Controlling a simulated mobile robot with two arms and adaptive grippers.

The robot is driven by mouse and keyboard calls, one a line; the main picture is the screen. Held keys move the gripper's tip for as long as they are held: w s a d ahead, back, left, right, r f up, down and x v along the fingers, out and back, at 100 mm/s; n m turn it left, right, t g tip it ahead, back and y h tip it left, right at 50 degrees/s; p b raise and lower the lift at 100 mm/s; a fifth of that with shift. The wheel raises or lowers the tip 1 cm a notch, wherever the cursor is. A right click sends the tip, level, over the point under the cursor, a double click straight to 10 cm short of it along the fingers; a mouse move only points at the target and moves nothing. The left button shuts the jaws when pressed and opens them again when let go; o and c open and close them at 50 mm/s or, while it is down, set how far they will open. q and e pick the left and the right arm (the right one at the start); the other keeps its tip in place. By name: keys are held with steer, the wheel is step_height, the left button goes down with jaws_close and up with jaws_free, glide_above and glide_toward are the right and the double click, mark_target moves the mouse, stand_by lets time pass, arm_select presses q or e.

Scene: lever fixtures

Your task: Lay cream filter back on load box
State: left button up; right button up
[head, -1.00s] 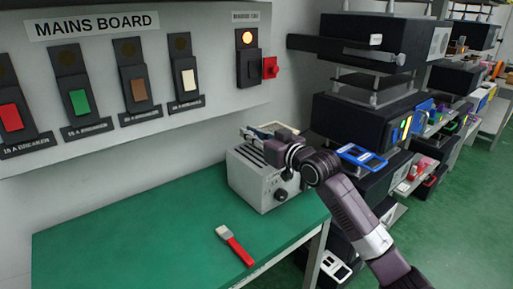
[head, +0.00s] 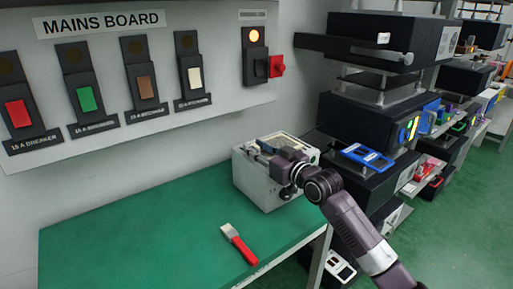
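The load box (head: 258,187) is a pale grey box standing at the right end of the green bench. A cream-edged flat piece, which looks like the cream filter (head: 286,139), is at the top of the box; I cannot tell whether it lies fully flat. My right gripper (head: 262,150) is over the box top, beside or touching the flat piece. Its fingers are small and partly hidden by its wrist, so I cannot tell whether they grip the piece. My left gripper is not in view.
A brush with a red handle (head: 238,243) lies on the green bench (head: 140,235). The mains board (head: 215,60) with several breakers is on the wall behind. Black shelving units (head: 360,120) stand at the right, close to my arm. The bench's left part is clear.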

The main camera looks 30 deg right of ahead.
steer(key=shift+r, duration=0.1)
steer(key=shift+s+r, duration=0.1)
steer(key=shift+s, duration=0.3)
steer(key=s+p, duration=0.3)
steer(key=s, duration=0.8)
steer(key=shift+d+r, duration=0.3)
steer(key=shift+d, duration=0.15)
steer(key=shift+s, duration=0.1)
